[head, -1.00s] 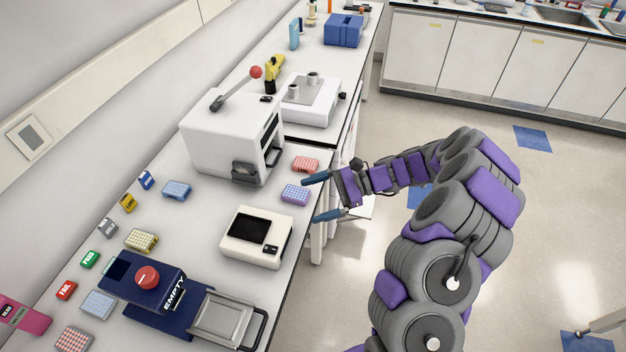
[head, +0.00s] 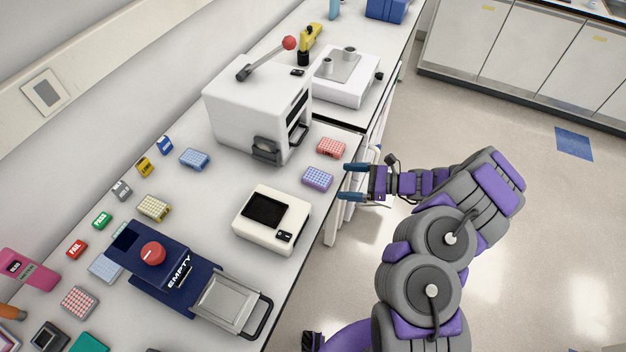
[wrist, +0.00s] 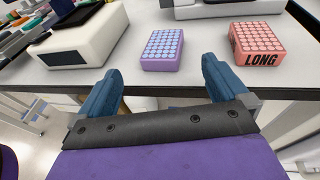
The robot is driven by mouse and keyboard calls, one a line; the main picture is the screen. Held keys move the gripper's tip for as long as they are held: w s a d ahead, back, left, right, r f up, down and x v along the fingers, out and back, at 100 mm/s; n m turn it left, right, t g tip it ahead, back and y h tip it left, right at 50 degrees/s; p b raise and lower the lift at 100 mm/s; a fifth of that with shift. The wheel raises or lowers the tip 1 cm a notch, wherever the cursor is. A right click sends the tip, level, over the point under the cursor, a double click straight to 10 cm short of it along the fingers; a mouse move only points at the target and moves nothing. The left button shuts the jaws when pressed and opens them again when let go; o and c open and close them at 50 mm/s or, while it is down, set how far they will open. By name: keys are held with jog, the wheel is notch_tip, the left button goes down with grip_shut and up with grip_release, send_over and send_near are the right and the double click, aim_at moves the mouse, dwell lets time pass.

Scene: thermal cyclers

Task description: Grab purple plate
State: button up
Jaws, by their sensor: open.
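The purple plate (head: 317,178) is a small block with a grid of pale blue wells. It lies flat on the bench near its right edge, and it also shows in the wrist view (wrist: 162,50). My gripper (head: 351,182) is open and empty, just to the right of the plate at the bench edge. In the wrist view, the two blue fingers of my gripper (wrist: 158,85) are spread apart. The plate lies ahead of them, between their lines, and is not touched.
A red plate (head: 331,148) marked LONG (wrist: 258,45) lies behind the purple one. A white device with a dark screen (head: 271,219) stands in front-left, and a large white machine with a lever (head: 255,115) behind-left. Bare bench (wrist: 205,70) surrounds the plate.

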jog(key=shift+w+a+f, duration=0.15)
jog(key=shift+a+f, duration=0.1)
jog(key=shift+a, duration=0.4)
jog(key=shift+w+f, duration=0.1)
jog(key=shift+w+d+b, duration=0.1)
jog(key=shift+b, duration=0.2)
